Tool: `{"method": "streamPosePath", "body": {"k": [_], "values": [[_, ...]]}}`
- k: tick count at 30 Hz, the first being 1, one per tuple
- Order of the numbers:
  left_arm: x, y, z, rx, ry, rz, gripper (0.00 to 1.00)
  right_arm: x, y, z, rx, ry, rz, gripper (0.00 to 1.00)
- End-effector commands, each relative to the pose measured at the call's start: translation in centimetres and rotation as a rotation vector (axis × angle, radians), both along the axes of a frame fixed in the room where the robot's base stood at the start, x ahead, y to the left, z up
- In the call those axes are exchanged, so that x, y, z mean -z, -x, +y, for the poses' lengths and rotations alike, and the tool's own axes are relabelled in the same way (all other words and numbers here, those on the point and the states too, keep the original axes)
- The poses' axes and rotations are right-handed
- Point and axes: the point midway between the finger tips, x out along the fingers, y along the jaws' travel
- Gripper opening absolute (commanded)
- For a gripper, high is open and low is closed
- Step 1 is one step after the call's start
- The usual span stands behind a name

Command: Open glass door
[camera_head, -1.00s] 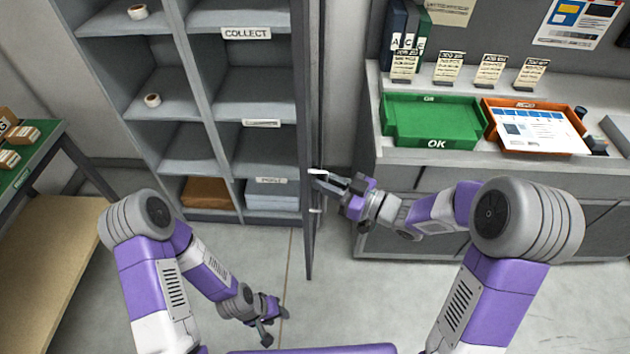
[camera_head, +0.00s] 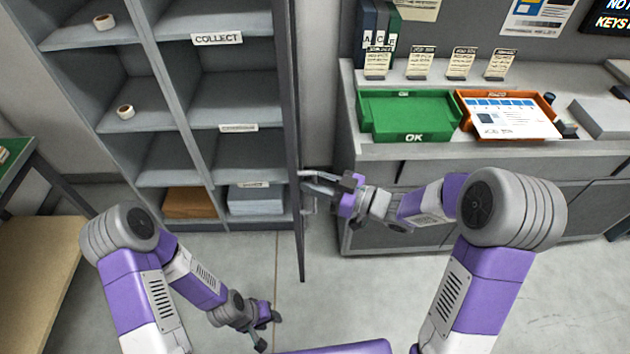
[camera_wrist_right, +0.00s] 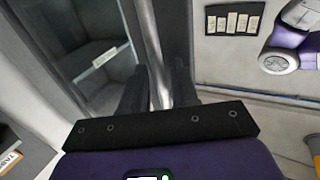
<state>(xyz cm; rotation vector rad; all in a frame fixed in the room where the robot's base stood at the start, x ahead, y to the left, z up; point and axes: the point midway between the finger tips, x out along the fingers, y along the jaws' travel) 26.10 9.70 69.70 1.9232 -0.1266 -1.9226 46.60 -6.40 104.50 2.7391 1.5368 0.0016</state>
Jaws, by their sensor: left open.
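The glass door (camera_head: 295,140) of the grey cabinet stands swung out and shows almost edge-on as a dark, thin panel in the head view. Its pane (camera_wrist_right: 60,35) shows at left in the right wrist view, with a shelf seen through it. The metal door handle (camera_wrist_right: 148,40) is an upright bar. My right gripper (camera_head: 312,186) is at this handle on the door's right side. In the wrist view its black fingers (camera_wrist_right: 160,92) lie on both sides of the bar, closed on it. My left gripper (camera_head: 267,330) is open and empty, low over the floor.
The open-fronted cabinet (camera_head: 205,135) holds tape rolls (camera_head: 125,112), a brown box (camera_head: 188,203) and a pale stack (camera_head: 255,200). At right, a grey counter (camera_head: 400,150) carries a green tray (camera_head: 408,112) and an orange tray (camera_head: 550,100). Bare floor (camera_head: 285,255) lies in front.

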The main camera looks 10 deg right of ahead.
Motion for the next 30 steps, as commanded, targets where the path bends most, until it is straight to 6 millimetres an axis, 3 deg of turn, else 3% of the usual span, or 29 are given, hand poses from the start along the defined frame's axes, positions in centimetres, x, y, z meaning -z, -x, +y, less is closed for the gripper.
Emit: {"method": "streamPosePath", "body": {"k": [15, 30], "values": [[-0.5, 0.0, 0.0, 0.000, 0.000, 0.000, 0.43, -0.1, 3.5, -6.1, 0.005, -0.001, -0.001, 0.29], [-0.5, 0.0, 0.0, 0.000, 0.000, 0.000, 0.43, 0.0, 3.8, -6.4, 0.002, 0.000, 0.000, 0.29]]}}
